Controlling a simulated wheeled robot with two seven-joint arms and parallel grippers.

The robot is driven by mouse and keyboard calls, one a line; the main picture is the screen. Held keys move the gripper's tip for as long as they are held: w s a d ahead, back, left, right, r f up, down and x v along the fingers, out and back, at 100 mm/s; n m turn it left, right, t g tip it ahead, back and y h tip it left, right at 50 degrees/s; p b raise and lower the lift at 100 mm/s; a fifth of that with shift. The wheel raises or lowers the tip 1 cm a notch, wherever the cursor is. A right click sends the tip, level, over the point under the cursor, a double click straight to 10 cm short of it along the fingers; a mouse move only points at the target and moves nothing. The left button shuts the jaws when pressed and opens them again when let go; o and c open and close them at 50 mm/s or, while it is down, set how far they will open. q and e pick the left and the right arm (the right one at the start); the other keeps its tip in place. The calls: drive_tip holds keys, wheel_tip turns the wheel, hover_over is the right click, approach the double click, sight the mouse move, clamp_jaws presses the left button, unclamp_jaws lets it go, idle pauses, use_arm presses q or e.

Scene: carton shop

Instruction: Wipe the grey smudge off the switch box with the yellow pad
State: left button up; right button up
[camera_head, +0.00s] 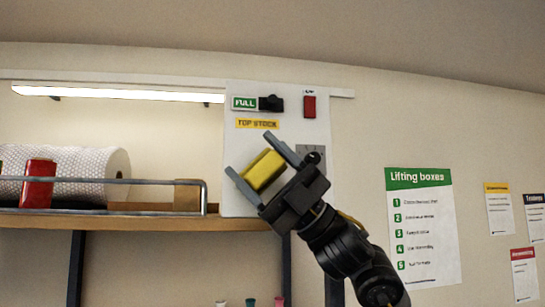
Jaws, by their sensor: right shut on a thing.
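The switch box (276,99) is a pale upright panel on the wall, with a green "FULL" label, a dark knob, a red switch and a yellow "TOP STOCK" label. My right gripper (250,154) reaches up in front of its lower half. It is shut on the yellow pad (263,170), which sits between its two grey fingers. I cannot tell whether the pad touches the panel. A grey patch (304,150) shows at the panel's right, partly behind the gripper; I cannot tell if it is the smudge or a fitting. My left gripper is out of view.
Left of the box, a wooden shelf (130,222) with a metal rail (100,212) holds a large white roll (85,165) and a red can (39,184). A lit lamp (120,94) hangs above. Posters, including "Lifting boxes" (424,228), are on the right wall.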

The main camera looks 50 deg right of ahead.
drive_tip(key=shift+w+a+p, duration=0.45)
drive_tip(key=shift+w+p, duration=0.05)
drive_tip(key=shift+p, duration=0.05)
drive_tip(key=shift+w+a+f, duration=0.1)
drive_tip(key=shift+w+a, duration=0.65)
drive_tip(key=shift+a, duration=0.2)
drive_tip(key=shift+a+p, duration=0.1)
drive_tip(key=shift+p, duration=0.2)
drive_tip(key=s+a+p, duration=0.1)
drive_tip(key=s+a, duration=0.4)
drive_tip(key=s, duration=0.1)
drive_tip(key=shift+s, duration=0.35)
drive_tip(key=shift+w+f, duration=0.1)
drive_tip(key=shift+w, duration=0.05)
